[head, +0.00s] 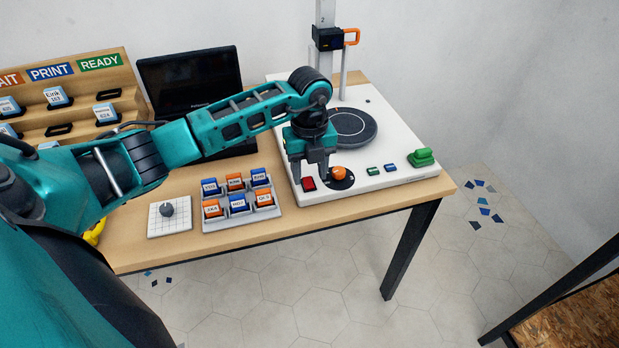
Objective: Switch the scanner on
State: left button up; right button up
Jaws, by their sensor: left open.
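The scanner (402,143) is a white flat base at the right of the table, with a dark round turntable (357,127) and an upright post at the back. Along its front edge are a red rocker switch (308,184), an orange knob (339,173) on a black disc, small green and blue buttons, and a larger green block (421,158). My left gripper (312,180) points down over the front edge, its open fingers around or just above the red switch and beside the orange knob. Whether it touches either is unclear. My right gripper is not in view.
A grey tray (241,220) of labelled orange and blue cartridges and a white gridded pad with a dark knob (168,211) lie left of the scanner. A black laptop or screen (188,72) and a wooden rack (111,67) stand behind. Dark chips litter the floor at right.

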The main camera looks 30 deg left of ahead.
aim_at(308, 183)
pick_arm(q)
jog(key=shift+f, duration=1.2)
jog(key=shift+c, duration=0.5)
grip_shut()
